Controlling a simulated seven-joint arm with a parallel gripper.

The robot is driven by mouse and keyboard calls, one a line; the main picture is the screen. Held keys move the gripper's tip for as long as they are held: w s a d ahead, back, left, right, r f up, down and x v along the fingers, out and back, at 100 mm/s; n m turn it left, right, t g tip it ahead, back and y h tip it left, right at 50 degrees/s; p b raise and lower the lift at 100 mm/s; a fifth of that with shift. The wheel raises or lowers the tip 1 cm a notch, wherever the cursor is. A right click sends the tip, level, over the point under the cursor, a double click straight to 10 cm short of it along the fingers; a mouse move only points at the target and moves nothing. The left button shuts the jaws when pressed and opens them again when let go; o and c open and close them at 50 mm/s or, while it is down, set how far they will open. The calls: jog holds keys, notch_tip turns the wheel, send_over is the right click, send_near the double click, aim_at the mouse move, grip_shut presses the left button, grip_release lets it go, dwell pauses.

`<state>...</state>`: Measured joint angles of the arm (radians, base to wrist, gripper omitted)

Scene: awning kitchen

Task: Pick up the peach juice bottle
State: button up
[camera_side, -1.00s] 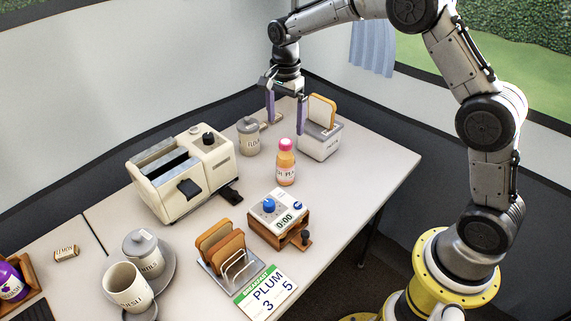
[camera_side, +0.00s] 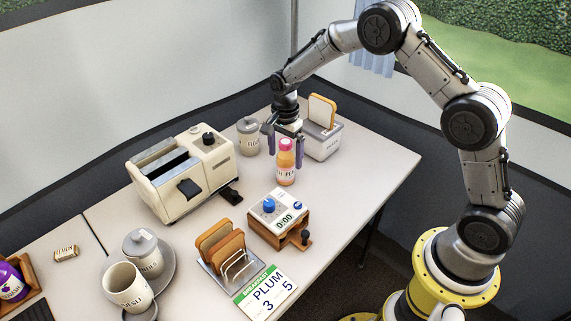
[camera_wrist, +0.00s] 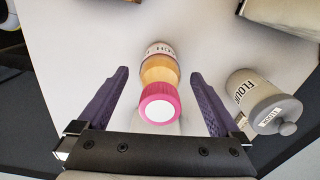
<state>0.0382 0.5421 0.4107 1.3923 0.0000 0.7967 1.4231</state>
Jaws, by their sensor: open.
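The peach juice bottle (camera_side: 286,164) stands upright on the table, with orange juice, a white label and a pink cap. Its label text is only partly readable. In the wrist view the bottle (camera_wrist: 160,76) appears between my two open fingers, with gaps on both sides. My gripper (camera_side: 283,147) is open and low, with its purple fingers at the bottle's upper part, just behind it in the side view. The gripper also shows in the wrist view (camera_wrist: 160,92). It holds nothing.
A flour jar (camera_side: 249,137) stands close left of the gripper. A metal holder with bread (camera_side: 322,139) is close on the right. A cream toaster (camera_side: 181,172), a timer on a wooden stand (camera_side: 279,217) and a toast rack (camera_side: 230,262) stand nearer the front.

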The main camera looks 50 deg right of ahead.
jog(key=shift+r, duration=0.1)
grip_shut()
dwell(0.4)
jog(key=shift+r, duration=0.1)
